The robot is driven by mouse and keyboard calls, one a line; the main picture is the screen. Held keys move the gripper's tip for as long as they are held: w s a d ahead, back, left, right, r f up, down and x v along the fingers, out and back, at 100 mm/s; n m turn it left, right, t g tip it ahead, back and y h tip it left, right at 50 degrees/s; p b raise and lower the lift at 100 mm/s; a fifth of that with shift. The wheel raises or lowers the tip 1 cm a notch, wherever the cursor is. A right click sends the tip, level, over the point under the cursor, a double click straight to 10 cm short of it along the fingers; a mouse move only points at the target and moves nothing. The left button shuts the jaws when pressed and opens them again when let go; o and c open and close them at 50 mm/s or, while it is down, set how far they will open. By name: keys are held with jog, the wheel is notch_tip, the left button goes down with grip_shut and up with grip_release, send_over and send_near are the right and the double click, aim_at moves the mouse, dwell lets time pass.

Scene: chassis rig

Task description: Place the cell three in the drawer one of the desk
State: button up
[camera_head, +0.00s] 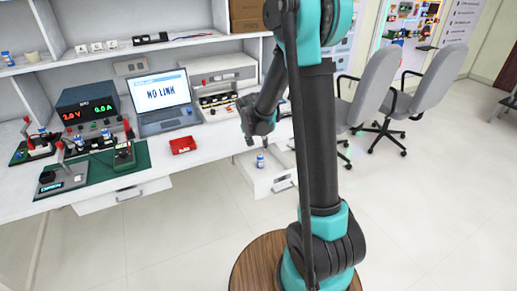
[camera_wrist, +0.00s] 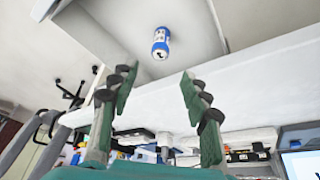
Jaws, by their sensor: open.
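A blue-and-white cell (camera_head: 260,161) stands in the open drawer (camera_head: 284,185) of the white desk (camera_head: 40,205). In the wrist view the cell (camera_wrist: 161,42) stands on the pale floor of the drawer (camera_wrist: 115,25), apart from my fingers. No number can be read on it. My gripper (camera_head: 259,141) hangs above the drawer in the head view. In the wrist view my gripper (camera_wrist: 157,85) is open and empty, its green-padded fingers apart on either side of the line to the cell.
A red bin (camera_head: 182,145), a laptop (camera_head: 163,101) and a power supply (camera_head: 88,102) stand on the desk. Another drawer (camera_head: 125,197), at the left, looks shut. Another cell (camera_head: 8,59) stands on the shelf. Office chairs (camera_head: 372,90) stand right; open floor lies in front.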

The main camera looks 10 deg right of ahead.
jog(key=s+d+r+n+y, duration=0.1)
jog(key=s+d+n, duration=0.1)
jog(key=s, duration=1.2)
jog(key=s+d+r+n+y, duration=0.1)
jog(key=s+d+n, duration=0.2)
jog(key=s, duration=1.1)
jog(key=shift+d+r, duration=0.4)
jog(key=shift+d, duration=0.35)
jog(key=shift+c, duration=0.3)
